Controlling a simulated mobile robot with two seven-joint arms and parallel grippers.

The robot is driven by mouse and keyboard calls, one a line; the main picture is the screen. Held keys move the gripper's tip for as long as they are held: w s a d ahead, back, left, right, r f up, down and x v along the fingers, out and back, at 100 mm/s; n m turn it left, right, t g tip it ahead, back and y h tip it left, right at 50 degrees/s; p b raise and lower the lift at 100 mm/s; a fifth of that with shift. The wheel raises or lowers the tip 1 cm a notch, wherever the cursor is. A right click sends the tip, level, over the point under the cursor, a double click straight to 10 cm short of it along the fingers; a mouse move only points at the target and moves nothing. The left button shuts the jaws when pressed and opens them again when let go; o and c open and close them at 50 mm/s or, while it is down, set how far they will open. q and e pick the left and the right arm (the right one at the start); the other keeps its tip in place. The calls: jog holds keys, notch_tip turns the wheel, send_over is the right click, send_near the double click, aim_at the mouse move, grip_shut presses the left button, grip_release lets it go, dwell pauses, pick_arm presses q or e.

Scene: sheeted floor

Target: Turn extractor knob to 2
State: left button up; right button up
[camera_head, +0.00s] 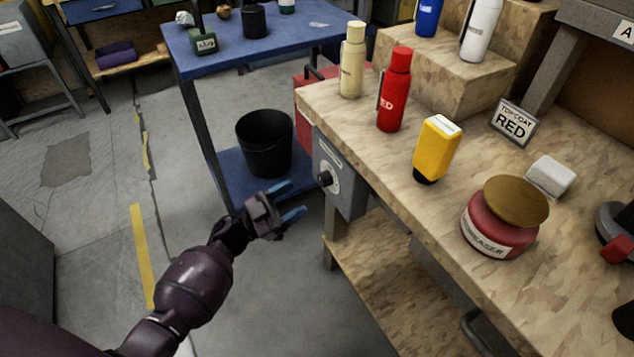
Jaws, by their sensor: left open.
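The knob (325,178) is a small dark knob on a round pale dial, on the front of a grey box (351,190) fixed to the side of the wooden workbench. The dial's numbers are too small to read, and I cannot tell the knob's setting. My left gripper (291,201) is open and empty. It appears just left of and slightly below the knob in the picture, with its blue-tipped fingers toward the box and apart from the knob. My right gripper is not in view.
The wooden workbench (395,168) holds a cream bottle (352,62), a red bottle (395,92), a yellow bottle (436,147) and a red jar (497,222). A blue table (290,38) with a black bin (264,143) on its lower shelf stands behind. Floor at left is clear.

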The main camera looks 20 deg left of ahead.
aim_at(320, 182)
pick_arm(q)
jog(key=x, duration=0.6)
jog(key=shift+w+d+r, duration=0.15)
jog(key=shift+w+d, duration=0.1)
jog(key=c, duration=0.9)
